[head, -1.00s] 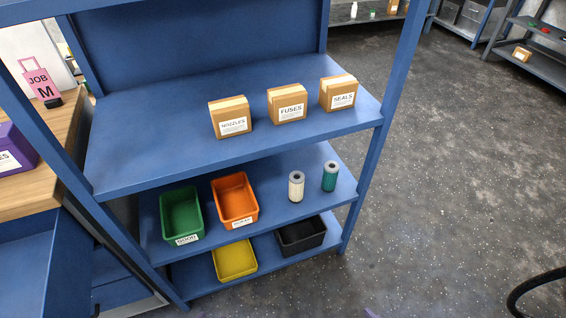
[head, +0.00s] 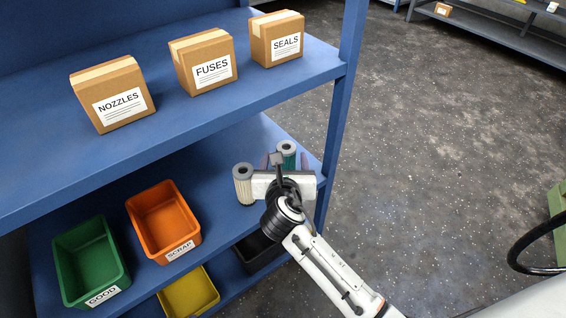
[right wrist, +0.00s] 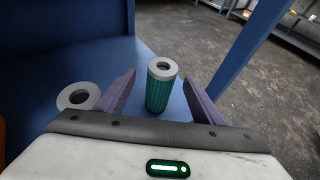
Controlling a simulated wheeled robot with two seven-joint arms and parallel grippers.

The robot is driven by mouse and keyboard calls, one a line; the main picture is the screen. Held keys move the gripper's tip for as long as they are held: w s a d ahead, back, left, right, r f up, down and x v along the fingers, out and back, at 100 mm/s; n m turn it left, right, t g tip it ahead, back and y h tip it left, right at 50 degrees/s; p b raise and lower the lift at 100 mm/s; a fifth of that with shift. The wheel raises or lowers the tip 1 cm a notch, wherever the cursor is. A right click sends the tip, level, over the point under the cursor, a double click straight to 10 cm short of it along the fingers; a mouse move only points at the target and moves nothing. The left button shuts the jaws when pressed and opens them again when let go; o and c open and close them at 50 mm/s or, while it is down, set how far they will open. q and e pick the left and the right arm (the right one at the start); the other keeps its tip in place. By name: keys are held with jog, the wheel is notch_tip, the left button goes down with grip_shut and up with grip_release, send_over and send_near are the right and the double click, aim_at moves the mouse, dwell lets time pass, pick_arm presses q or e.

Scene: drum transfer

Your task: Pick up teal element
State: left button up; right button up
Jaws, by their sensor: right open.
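The teal element (head: 288,151) is a teal ribbed cylinder with a grey cap that has a hole in it. It stands upright on the middle blue shelf, near its right end, partly hidden by my right gripper in the head view. My right gripper (head: 285,162) is open, reaching over the shelf. In the right wrist view the teal element (right wrist: 160,88) stands between the two purple fingers of the right gripper (right wrist: 158,95), with a gap on each side. A cream element (head: 244,183) stands upright just left of the gripper. My left gripper is not in view.
An orange SCRAP bin (head: 130,203) and a green GOOD bin (head: 60,268) stand further left on the same shelf. The upper shelf (head: 200,118) carries NOZZLES, FUSES and SEALS boxes. A blue post (head: 338,130) rises close to the right. Yellow and black bins (head: 190,297) sit below.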

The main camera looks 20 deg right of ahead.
aim_at(285, 157)
jog(key=b+x, duration=0.1)
jog(key=x, duration=0.3)
jog(key=shift+f, duration=0.1)
jog(key=b+x, duration=0.1)
jog(key=x, duration=0.1)
jog(key=b+x, duration=0.2)
jog(key=shift+w+d+f, duration=0.1)
jog(key=shift+d+f, duration=0.05)
jog(key=shift+f, duration=0.2)
jog(key=shift+w+d, duration=0.15)
jog(key=shift+w, duration=0.25)
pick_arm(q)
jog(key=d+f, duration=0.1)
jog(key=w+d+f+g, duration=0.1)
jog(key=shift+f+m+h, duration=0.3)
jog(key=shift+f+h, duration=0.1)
pick_arm(e)
jog(key=c, duration=1.2)
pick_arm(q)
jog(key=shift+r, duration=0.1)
pick_arm(e)
jog(key=shift+r, duration=0.1)
